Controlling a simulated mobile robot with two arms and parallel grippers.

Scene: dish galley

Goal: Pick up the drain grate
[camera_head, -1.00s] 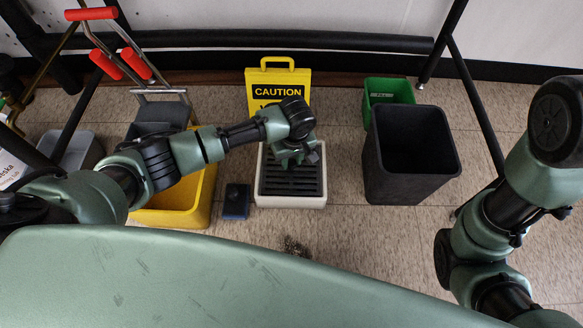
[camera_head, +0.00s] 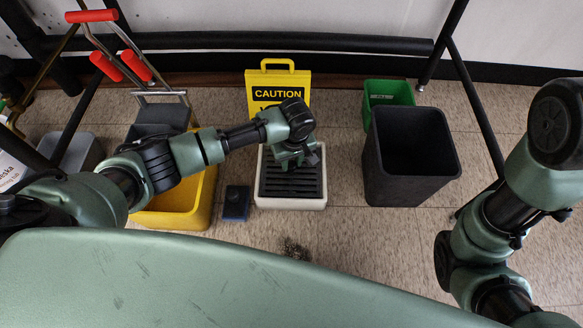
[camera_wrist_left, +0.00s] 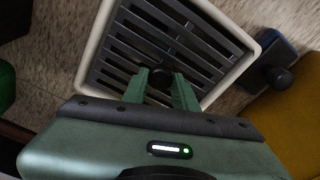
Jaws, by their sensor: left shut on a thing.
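The drain grate (camera_head: 290,186) is a dark slatted grate inside a white square basin (camera_head: 291,203) on the floor. It also shows in the left wrist view (camera_wrist_left: 178,28), with the white rim around it. My left gripper (camera_head: 296,164) is over the far part of the grate. In the left wrist view its two green fingers (camera_wrist_left: 162,88) are shut on a dark round knob (camera_wrist_left: 160,76) at the grate. The grate appears to lie level within the basin; I cannot tell whether it is lifted. My right gripper is out of view; only my right arm shows.
A yellow caution sign (camera_head: 279,82) stands behind the basin. A black bin (camera_head: 410,155) and a green bin (camera_head: 388,92) stand to the right. Dark debris (camera_head: 293,248) lies in front.

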